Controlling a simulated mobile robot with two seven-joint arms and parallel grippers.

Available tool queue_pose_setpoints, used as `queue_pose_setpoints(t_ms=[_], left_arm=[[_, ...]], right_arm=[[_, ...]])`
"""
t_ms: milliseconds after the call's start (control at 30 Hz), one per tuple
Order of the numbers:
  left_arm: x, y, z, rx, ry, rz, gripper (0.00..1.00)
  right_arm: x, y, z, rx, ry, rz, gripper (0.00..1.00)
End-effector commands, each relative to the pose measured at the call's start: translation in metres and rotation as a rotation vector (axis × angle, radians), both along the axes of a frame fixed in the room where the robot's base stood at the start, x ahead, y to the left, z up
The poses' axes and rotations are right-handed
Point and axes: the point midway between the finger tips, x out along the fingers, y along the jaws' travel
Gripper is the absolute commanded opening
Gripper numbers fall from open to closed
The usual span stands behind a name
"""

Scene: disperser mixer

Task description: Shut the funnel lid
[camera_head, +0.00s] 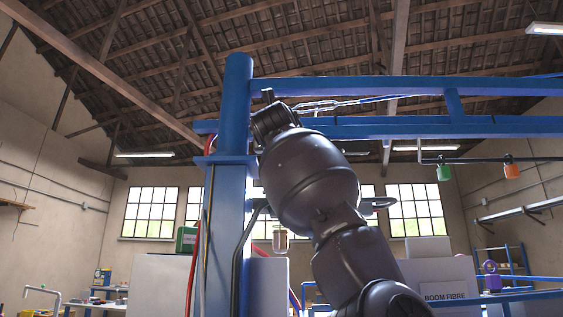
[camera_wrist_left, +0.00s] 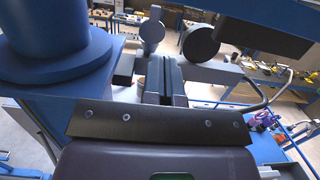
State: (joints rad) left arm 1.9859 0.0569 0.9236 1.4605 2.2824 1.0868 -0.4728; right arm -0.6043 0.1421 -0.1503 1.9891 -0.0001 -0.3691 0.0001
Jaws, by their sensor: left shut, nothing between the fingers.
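I cannot clearly make out the funnel lid or the funnel in either view. In the left wrist view, my left gripper (camera_wrist_left: 166,72) is shut, with its two fingers together and nothing between them. A lighter round disc (camera_wrist_left: 151,34) and a darker round disc (camera_wrist_left: 200,43) show just beyond the fingertips; I cannot tell what they belong to or whether the gripper touches them. In the head view, my dark arm rises in the middle toward the blue beams, and its gripper is not clearly visible. My right gripper is in neither view.
A thick blue column (camera_head: 234,130) stands left of my arm in the head view. Blue horizontal beams (camera_head: 400,88) run right from it, behind my arm. The blue column (camera_wrist_left: 55,45) fills the wrist view's upper left. Benches (camera_wrist_left: 230,93) with small items lie beyond.

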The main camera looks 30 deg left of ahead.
Motion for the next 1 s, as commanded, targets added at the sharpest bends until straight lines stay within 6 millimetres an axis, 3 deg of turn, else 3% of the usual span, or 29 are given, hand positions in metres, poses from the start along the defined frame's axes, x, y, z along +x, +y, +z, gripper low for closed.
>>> queue_pose_setpoints(t_ms=[600, 1000], left_arm=[[0.083, 0.053, 0.020, -0.001, 0.002, 0.003, 0.00], [0.109, 0.068, 0.022, 0.000, 0.002, 0.002, 0.00]], right_arm=[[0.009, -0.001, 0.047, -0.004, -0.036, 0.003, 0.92], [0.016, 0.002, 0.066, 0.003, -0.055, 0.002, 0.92]])
